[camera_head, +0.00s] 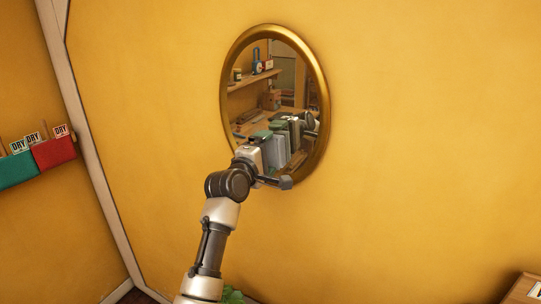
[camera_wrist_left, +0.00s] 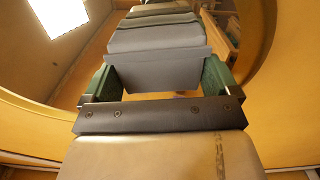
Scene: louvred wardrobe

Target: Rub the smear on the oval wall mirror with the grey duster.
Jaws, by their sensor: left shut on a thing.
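The oval wall mirror (camera_head: 324,95) has a gold frame and hangs on the yellow wall; its frame also curves around the wrist view (camera_wrist_left: 262,50). My left gripper (camera_wrist_left: 155,80) has green finger pads and is shut on the grey duster (camera_wrist_left: 155,73), a block held between the fingers. In the head view the left gripper (camera_head: 264,143) is in front of the mirror's lower part, with its reflection beyond it. The duster is at or very close to the glass; I cannot tell if it touches. I cannot make out the smear. My right gripper is not in view.
Red (camera_head: 54,151) and green (camera_head: 18,170) bins with cards hang on the left wall. A wooden piece (camera_head: 522,290) stands at the lower right. A green plant (camera_head: 232,296) shows at the bottom. The wall right of the mirror is bare.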

